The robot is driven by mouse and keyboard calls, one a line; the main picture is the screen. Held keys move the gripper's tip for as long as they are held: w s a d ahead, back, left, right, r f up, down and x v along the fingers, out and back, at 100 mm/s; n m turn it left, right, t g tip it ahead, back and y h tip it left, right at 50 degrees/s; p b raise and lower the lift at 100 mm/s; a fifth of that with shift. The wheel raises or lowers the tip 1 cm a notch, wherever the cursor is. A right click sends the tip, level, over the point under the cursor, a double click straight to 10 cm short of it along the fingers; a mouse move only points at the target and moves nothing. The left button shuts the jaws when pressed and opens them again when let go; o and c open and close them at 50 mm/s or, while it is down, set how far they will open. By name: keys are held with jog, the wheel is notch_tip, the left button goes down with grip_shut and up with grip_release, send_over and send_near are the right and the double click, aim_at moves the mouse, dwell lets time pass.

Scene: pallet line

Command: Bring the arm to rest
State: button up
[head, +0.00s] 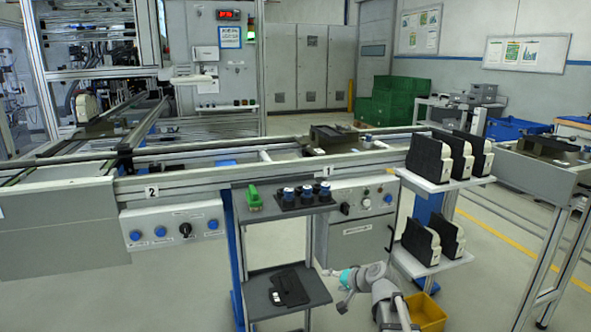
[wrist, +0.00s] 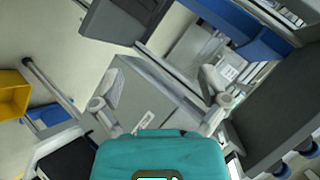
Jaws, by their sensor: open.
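My arm rises at the lower middle of the head view, beside the small shelf stand. It is bent, with my teal-bodied gripper (head: 333,276) pointing left near the right edge of the stand's lower shelf. In the wrist view my gripper (wrist: 156,92) has its two grey fingers spread wide apart, and nothing is between them. The gripper is open and empty. It appears clear of the shelf, though the exact gap cannot be told.
The stand's lower shelf (head: 259,303) holds a black item (head: 290,287); its upper shelf (head: 241,213) holds blue-topped parts (head: 307,194) and a green part (head: 254,198). A rack with black-and-white parts (head: 428,158) stands right. A yellow bin (head: 428,311) sits close beside my arm.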

jog(key=s+d+f+n+g+h, duration=0.2)
jog(key=s+d+f+g+h, duration=0.15)
jog(key=s, duration=0.65)
jog(key=s+d+f+n+g+h, duration=0.2)
jog(key=s+f+g+h, duration=0.25)
jog(key=s, duration=0.55)
notch_tip(320, 180, up, 33)
jog(key=p, duration=3.3)
jog(key=shift+r+p, duration=0.2)
jog(key=shift+p, duration=0.1)
